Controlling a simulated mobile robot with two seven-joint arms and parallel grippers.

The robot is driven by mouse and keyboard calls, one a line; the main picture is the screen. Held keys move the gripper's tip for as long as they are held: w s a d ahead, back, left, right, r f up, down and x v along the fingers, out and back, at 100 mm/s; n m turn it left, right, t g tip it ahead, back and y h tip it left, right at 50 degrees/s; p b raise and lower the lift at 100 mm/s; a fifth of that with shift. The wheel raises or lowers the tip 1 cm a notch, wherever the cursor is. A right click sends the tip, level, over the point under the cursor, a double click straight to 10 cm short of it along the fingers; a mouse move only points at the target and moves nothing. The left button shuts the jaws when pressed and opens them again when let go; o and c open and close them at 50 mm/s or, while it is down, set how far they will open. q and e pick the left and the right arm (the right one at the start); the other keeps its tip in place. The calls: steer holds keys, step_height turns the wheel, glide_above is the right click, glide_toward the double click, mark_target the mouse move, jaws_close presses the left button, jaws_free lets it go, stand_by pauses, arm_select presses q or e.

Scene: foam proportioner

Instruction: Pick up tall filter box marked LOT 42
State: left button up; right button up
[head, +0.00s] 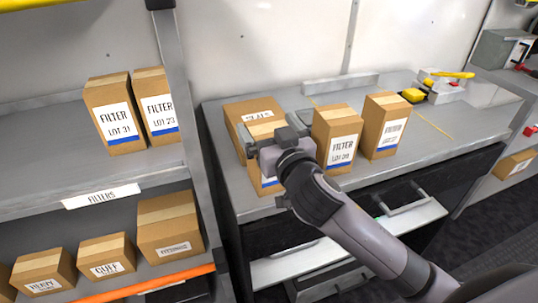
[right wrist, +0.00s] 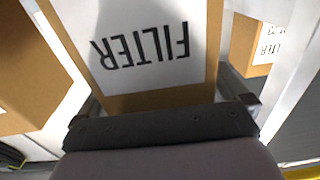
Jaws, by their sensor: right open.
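A tall brown filter box (head: 268,186) stands on the grey workbench behind my right gripper. Its lot number is hidden. My right gripper (head: 270,134) is open at the top of this box, with a finger on either side. In the right wrist view, the open gripper (right wrist: 166,97) has the box's white label (right wrist: 140,45), reading FILTER upside down, between its fingers. To its right stand a filter box that seems marked LOT 39 (head: 337,140) and another filter box (head: 385,125) with an unreadable lot number. No LOT 42 marking is readable. My left gripper is out of view.
A wider box (head: 245,110) stands close behind the gripper. Two filter boxes, one apparently LOT 31 (head: 113,115) and one in the LOT 20s (head: 157,104), stand on the left shelf (head: 60,165). Smaller boxes sit below.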

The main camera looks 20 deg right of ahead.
steer(key=c, duration=1.2)
steer(key=shift+r, duration=0.15)
